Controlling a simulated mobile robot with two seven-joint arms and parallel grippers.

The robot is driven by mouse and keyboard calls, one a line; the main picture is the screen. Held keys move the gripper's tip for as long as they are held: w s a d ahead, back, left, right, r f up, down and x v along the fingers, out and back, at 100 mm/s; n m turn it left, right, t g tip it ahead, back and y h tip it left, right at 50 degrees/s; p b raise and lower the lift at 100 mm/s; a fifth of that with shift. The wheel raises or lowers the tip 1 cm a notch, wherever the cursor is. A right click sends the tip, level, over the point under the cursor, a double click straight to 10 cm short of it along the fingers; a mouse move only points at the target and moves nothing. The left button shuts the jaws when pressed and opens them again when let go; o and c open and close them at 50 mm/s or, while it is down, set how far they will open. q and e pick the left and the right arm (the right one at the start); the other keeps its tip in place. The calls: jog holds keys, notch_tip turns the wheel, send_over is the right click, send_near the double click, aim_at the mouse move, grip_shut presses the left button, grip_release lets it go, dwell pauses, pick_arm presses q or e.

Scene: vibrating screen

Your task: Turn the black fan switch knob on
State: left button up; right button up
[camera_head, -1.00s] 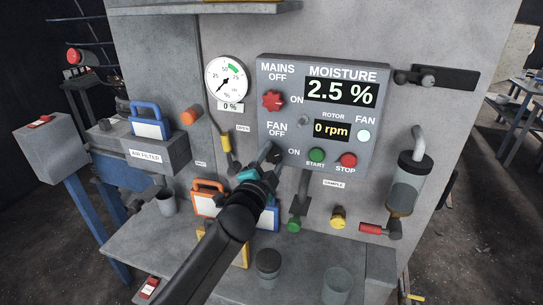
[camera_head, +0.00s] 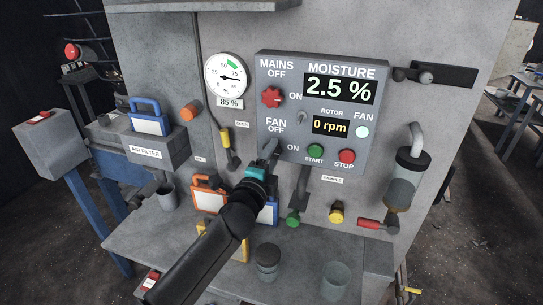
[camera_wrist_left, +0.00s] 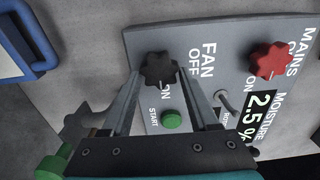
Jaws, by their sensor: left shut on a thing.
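The black fan switch knob (camera_wrist_left: 158,70) shows in the left wrist view between my fingertips, beside the FAN OFF and ON labels. My left gripper (camera_wrist_left: 157,82) is shut on it; the same gripper (camera_head: 271,148) reaches the grey control panel (camera_head: 375,125) in the head view. There the gripper mostly hides the knob. The FAN lamp (camera_head: 362,132) looks pale. My right gripper is in neither view.
The red mains knob (camera_head: 271,97) sits above the fan labels. The green start button (camera_head: 315,151) and red stop button (camera_head: 347,157) lie right of my gripper. Orange (camera_head: 208,182) and blue-framed filters stand below, near my arm. Cups stand on the ledge (camera_head: 185,245).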

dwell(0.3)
pick_arm(q)
jog(key=o, duration=1.4)
jog(key=shift+c, duration=0.2)
jog(key=v, duration=1.5)
jog(key=shift+b, duration=0.35)
jog(key=shift+s+a, duration=0.1)
